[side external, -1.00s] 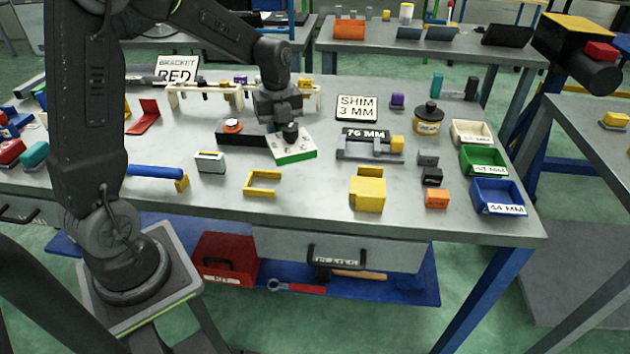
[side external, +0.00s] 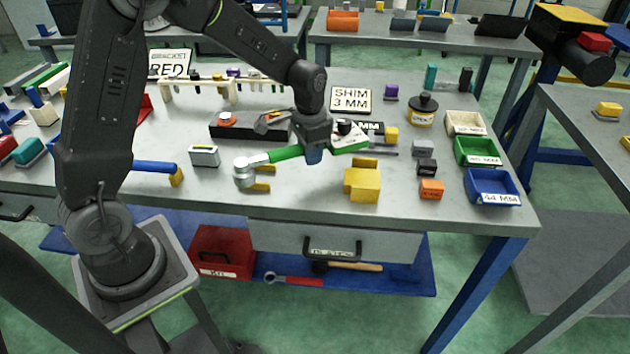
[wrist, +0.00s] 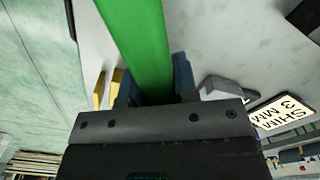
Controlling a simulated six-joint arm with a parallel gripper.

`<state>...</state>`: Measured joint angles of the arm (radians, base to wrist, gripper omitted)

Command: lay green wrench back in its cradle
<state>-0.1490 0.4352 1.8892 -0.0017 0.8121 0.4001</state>
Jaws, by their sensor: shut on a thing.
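The green wrench has a green handle (side external: 288,153) and a grey head (side external: 245,172) at the left end. A yellow forked holder (side external: 260,187), which looks like part of the cradle, shows beside and partly behind the head. A yellow block (side external: 362,186) stands to the right. I cannot tell whether the wrench touches the holder or hangs above it.
Bins, including a blue bin (side external: 490,185), line the right edge.

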